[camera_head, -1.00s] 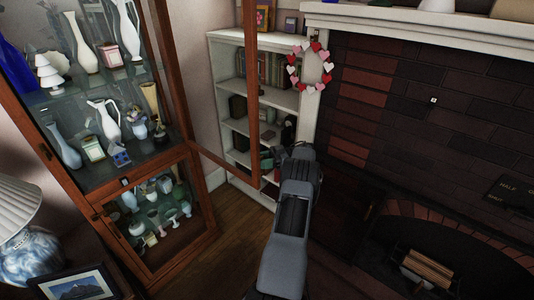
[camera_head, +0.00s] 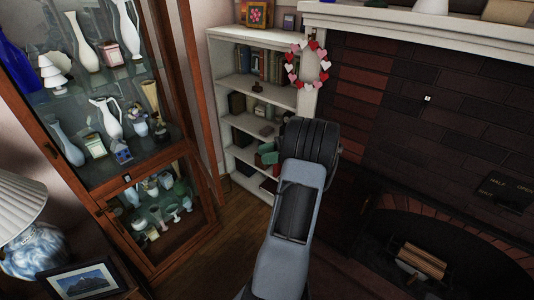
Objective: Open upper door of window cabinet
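The wooden window cabinet (camera_head: 95,185) stands at the left, with glass-fronted upper and lower sections. Its upper door (camera_head: 203,110) stands open at the cabinet's right side. It shows as a narrow wooden strip, seen nearly edge-on, so its exact angle is hard to tell. The lower door (camera_head: 160,275) appears shut. The dark end of my arm, with my gripper (camera_head: 310,138), is to the right of the upper door, in front of the white bookshelf and apart from the door in the picture. My gripper's fingers are hidden behind the wrist.
A white bookshelf (camera_head: 228,90) stands behind my arm, with a heart wreath (camera_head: 291,67) on its right side. A brick fireplace (camera_head: 400,120) fills the right. A lamp (camera_head: 30,245) and framed picture (camera_head: 85,280) are at the lower left. Wooden floor (camera_head: 205,262) lies open between.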

